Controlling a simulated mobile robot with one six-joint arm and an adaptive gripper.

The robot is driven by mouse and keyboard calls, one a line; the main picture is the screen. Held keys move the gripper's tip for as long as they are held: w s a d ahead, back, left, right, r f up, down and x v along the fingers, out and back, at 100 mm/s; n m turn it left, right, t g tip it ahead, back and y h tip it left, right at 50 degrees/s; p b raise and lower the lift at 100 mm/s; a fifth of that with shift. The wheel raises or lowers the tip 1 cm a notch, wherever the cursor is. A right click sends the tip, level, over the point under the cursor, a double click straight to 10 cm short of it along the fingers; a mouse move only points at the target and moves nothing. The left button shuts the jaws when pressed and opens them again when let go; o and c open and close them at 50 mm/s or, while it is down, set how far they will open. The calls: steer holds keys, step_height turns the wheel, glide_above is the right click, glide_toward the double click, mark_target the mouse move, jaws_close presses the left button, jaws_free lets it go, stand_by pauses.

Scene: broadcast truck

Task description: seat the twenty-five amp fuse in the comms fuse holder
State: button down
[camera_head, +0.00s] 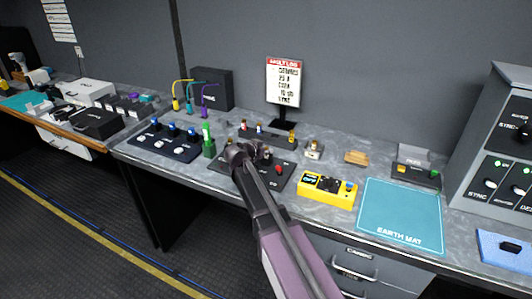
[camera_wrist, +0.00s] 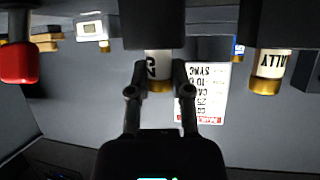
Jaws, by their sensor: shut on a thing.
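My gripper (camera_head: 249,155) is over a dark panel (camera_head: 262,179) on the bench in the head view. In the wrist view, which is upside down, my gripper (camera_wrist: 159,76) is shut on a fuse (camera_wrist: 157,66) with a white band and a brass cap. A "2" shows sideways on the band; the rest of its marking is hidden. The fuse's far end meets a dark block (camera_wrist: 152,25) in the picture. I cannot tell how deep it sits in it. My gripper hides the fuse in the head view. No comms label is readable.
A red knob (camera_head: 278,169) is close to my gripper. A dark rack (camera_head: 267,138) with small fuses lies behind. A yellow meter (camera_head: 328,190) and earth mat (camera_head: 400,214) lie right; a green item (camera_head: 208,142) stands left.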

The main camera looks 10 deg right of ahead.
steer(key=shift+f, duration=0.2)
steer(key=c, duration=0.5)
jaws_free()
steer(key=shift+c, duration=0.2)
steer(key=shift+r, duration=0.25)
steer(key=shift+s+a+r, duration=0.1)
steer(key=shift+s+a, duration=0.05)
steer(key=p+v, duration=0.5)
steer(key=v, duration=0.6)
steer(key=shift+s+a, duration=0.2)
